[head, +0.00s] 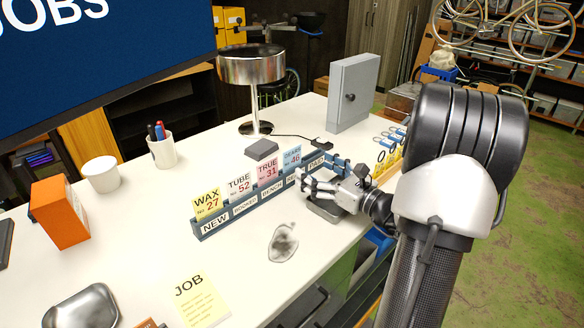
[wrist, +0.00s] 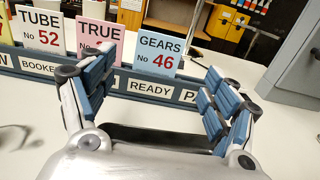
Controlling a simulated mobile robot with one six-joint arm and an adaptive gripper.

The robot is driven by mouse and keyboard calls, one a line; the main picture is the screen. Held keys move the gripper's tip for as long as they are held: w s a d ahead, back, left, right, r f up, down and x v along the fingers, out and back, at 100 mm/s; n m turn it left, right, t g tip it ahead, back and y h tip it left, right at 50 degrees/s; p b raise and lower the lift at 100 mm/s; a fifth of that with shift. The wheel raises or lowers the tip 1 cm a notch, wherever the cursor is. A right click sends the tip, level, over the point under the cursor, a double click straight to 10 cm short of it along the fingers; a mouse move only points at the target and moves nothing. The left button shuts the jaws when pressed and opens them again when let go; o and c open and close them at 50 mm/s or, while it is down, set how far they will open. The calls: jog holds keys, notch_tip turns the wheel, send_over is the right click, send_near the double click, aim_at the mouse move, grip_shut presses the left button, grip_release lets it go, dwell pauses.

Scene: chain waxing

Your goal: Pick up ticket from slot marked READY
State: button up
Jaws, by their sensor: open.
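The light blue GEARS No 46 ticket (wrist: 156,53) stands upright in the rack's slot (wrist: 150,88) marked READY. It also shows in the head view (head: 293,157), at the rack's right part. The blue-grey ticket rack (head: 205,233) lies on the white bench. My gripper (head: 322,173) is at the rack's front right. In the wrist view its open fingers (wrist: 162,82) appear on either side of the GEARS ticket, with nothing between them that I can see held. The ticket appears beyond the fingers; the exact gap is unclear.
Left of it stand the pink TRUE 31 (head: 268,171), white TUBE 52 (head: 240,186) and yellow WAX 27 (head: 208,204) tickets. A lamp (head: 254,100) stands behind the rack and a grey box (head: 352,92) at the back right.

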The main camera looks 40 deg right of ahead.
aim_at(293, 157)
jog(key=w, duration=0.2)
jog(key=w+b, duration=0.1)
jog(key=w, duration=0.3)
jog(key=shift+w+a, duration=0.25)
jog(key=shift+a, duration=0.1)
jog(key=shift+r, duration=0.1)
jog(key=c, duration=0.8)
